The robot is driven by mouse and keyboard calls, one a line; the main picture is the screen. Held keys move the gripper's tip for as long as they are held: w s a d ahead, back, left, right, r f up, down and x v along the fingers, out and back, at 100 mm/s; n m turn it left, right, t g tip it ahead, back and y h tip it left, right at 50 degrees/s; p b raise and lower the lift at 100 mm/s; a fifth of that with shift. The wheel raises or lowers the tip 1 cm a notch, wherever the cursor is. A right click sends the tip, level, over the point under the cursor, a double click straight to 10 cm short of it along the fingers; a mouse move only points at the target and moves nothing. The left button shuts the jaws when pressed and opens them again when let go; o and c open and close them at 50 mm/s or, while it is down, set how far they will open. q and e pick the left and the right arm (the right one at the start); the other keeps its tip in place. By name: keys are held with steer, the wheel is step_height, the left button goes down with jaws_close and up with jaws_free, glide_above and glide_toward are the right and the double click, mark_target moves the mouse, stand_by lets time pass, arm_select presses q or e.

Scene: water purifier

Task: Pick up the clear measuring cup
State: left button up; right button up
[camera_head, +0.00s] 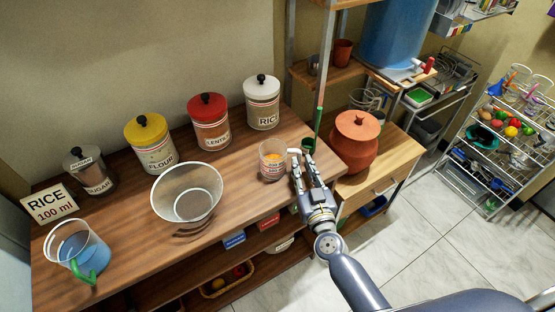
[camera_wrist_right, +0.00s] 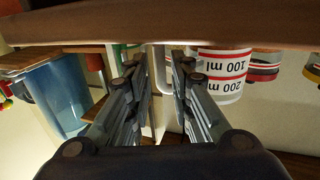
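The clear measuring cup (camera_head: 272,163) stands on the wooden counter near its right end, with something orange showing inside. In the right wrist view the cup (camera_wrist_right: 224,72) appears upside down, with red bands and 100 ml and 200 ml marks. My right gripper (camera_head: 302,160) is just right of the cup. In the wrist view its fingers (camera_wrist_right: 160,72) are apart, with the cup's pale handle (camera_wrist_right: 160,68) showing in the gap between them. I cannot tell whether a finger touches the handle. My left gripper is not in view.
A large clear bowl (camera_head: 187,193) and a jug of blue liquid (camera_head: 76,248) stand left on the counter. Labelled canisters for sugar, flour (camera_head: 152,146), lentils and rice line the back. A RICE 100 ml sign (camera_head: 52,204) is far left. A terracotta pot (camera_head: 355,145) stands right of the gripper.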

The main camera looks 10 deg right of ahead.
mark_target(300, 161)
steer(key=w, duration=0.4)
steer(key=shift+f, duration=0.2)
jaws_close()
steer(key=shift+r, duration=0.1)
